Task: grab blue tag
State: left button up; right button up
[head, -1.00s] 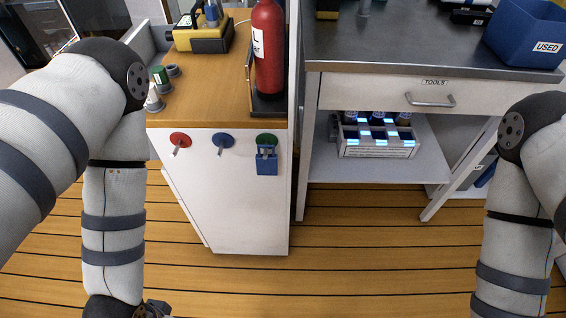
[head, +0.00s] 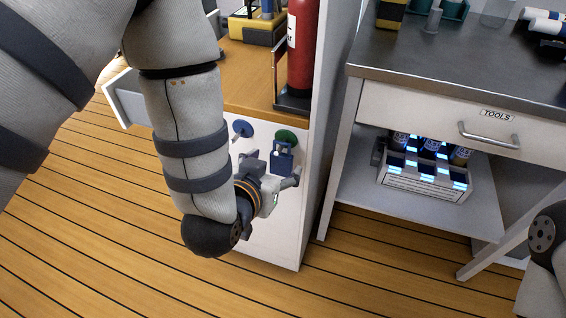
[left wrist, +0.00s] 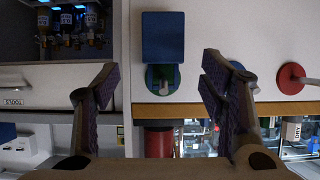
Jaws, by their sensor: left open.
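The blue tag (head: 281,160) hangs on the front of the white cabinet, just below a green disc (head: 287,136). In the left wrist view, which looks upside down, the blue tag (left wrist: 163,37) is a plain blue square beside the green disc (left wrist: 163,80). My left gripper (head: 272,169) is open in front of the panel, close to the tag, with a finger towards either side of it. In the left wrist view the open fingers (left wrist: 158,80) are empty, and the tag lies between their lines, beyond the tips. My right gripper is out of view.
A blue disc with a lever (head: 242,129) is left of the green one. A red fire extinguisher (head: 301,45) stands on the wooden top above. To the right, a metal bench (head: 450,60) has a TOOLS drawer and a crate of bottles (head: 424,181) on its shelf.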

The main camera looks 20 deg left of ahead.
aim_at(281, 155)
pick_arm(q)
jog(key=x, duration=0.5)
jog(key=shift+w+a+r, duration=0.2)
jog(key=shift+w, duration=0.1)
jog(key=c, duration=1)
jog(key=shift+c, duration=0.2)
jog(key=shift+r, duration=0.15)
